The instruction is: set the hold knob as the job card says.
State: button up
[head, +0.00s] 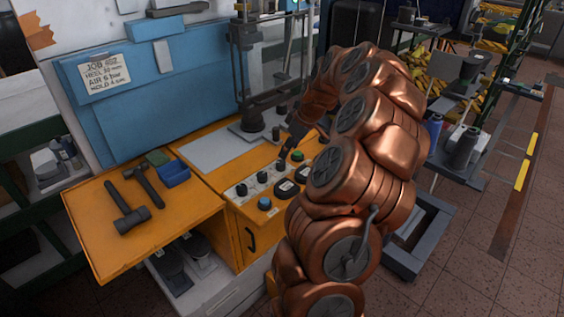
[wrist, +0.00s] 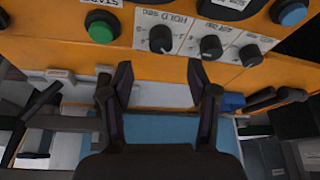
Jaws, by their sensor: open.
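The job card (head: 104,72) on the blue panel reads JOB 402, with lines for heel, air and hold; the hold line looks like 4 sec. The hold knob (wrist: 161,39) is a black knob beside a white plate marked HOLD sec, upside down in the wrist view. Its pointer setting is too small to read. In the head view the hold knob (head: 280,166) is on the sloped orange panel, near my gripper (head: 287,153). In the wrist view my gripper (wrist: 160,80) is open and empty, its fingertips below the knob in the picture and apart from it.
Two more black knobs (wrist: 211,47) (wrist: 250,54) sit in a row beside it. A green button (wrist: 102,26) and a blue button (wrist: 289,12) are close by.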

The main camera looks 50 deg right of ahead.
aim_at(282, 162)
jog(key=p+x, duration=0.1)
jog(key=x, duration=0.6)
jog(key=shift+p, duration=0.3)
jog(key=shift+r, duration=0.1)
jog(key=shift+c, duration=0.2)
grip_shut()
jog(key=shift+b, duration=0.3)
